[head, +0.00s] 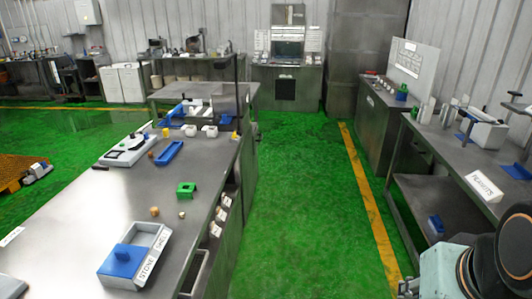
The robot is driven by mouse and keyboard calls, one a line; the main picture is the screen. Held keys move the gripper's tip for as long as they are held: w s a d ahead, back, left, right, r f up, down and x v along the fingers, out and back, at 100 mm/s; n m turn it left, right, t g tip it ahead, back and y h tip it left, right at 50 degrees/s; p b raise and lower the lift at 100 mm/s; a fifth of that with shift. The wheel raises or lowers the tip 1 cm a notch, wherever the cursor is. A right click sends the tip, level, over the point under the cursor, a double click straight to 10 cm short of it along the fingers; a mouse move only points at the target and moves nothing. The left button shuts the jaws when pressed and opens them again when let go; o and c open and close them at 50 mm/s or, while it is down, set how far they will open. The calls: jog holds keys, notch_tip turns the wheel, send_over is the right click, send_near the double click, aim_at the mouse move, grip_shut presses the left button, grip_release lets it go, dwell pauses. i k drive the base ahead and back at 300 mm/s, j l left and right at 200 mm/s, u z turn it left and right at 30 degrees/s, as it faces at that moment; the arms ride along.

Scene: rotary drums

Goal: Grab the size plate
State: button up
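A grey tray (166,237) sits near the front of the left steel table. Its slanted white label (151,257) seems to read "STONE SIZES". My gripper is not in view. Only part of what looks like my arm shows at the bottom right, far from the tray.
The left table (105,205) also bears a green block (186,190), small tan pieces, a blue tray (169,153) and a white device (128,149). A clear green floor aisle (300,200) runs between it and the right bench (448,158), which holds a "PEANUTS" sign (484,187).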

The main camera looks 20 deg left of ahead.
aim_at(185, 191)
jog(key=i+u, duration=0.3)
jog(key=i, duration=0.25)
jog(key=i+u, duration=0.25)
jog(key=i, duration=0.3)
jog(key=i+u, duration=0.2)
jog(key=u, duration=0.15)
jog(key=i+u, duration=0.2)
jog(key=u, duration=0.2)
jog(key=i+l+u, duration=0.15)
jog(key=u, duration=0.2)
jog(key=i+u, duration=0.15)
jog(key=u, duration=0.25)
jog(key=i+u, duration=0.1)
jog(key=u, duration=0.3)
jog(key=i+l+u, duration=0.1)
jog(key=u, duration=0.35)
jog(key=i+l+u, duration=0.1)
jog(key=l+u, duration=0.2)
jog(key=l, duration=0.15)
jog(key=i+l+u, duration=0.1)
jog(key=l+u, duration=0.15)
jog(key=l, duration=0.2)
jog(key=i+j, duration=0.15)
jog(key=j, duration=0.15)
jog(key=i+j+u, duration=0.15)
jog(key=j, duration=0.15)
